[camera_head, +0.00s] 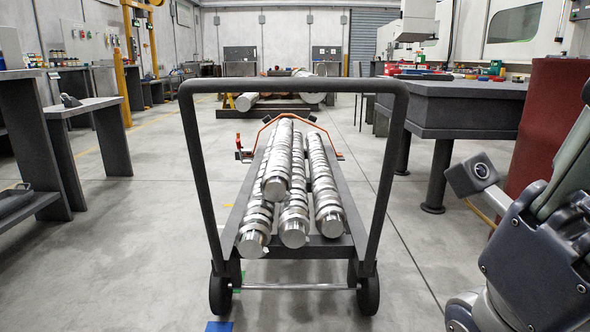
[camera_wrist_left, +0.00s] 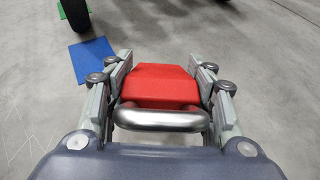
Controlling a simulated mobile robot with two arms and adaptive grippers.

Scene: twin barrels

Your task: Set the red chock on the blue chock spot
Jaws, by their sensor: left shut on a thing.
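In the left wrist view, my left gripper (camera_wrist_left: 162,78) is shut on the red chock (camera_wrist_left: 158,87), with a finger on each side. A curved metal bar (camera_wrist_left: 160,118) lies across the chock's near side. The blue chock spot (camera_wrist_left: 87,61) is a flat blue patch on the floor, left of and beyond the chock, beside a black wheel. The chock is apart from it in the picture; its height above the floor is unclear. The blue spot also shows at the bottom of the head view (camera_head: 219,326). My right gripper (camera_head: 545,240) is partly in view at the right, fingertips cut off.
A cart (camera_head: 344,255) with a tall dark handle frame carries several ridged metal shafts (camera_head: 294,225). Its black wheel (camera_head: 220,294) stands near the blue spot. A green patch (camera_wrist_left: 60,8) lies beyond. A red barrel (camera_head: 545,120) and dark table (camera_head: 450,105) are at right.

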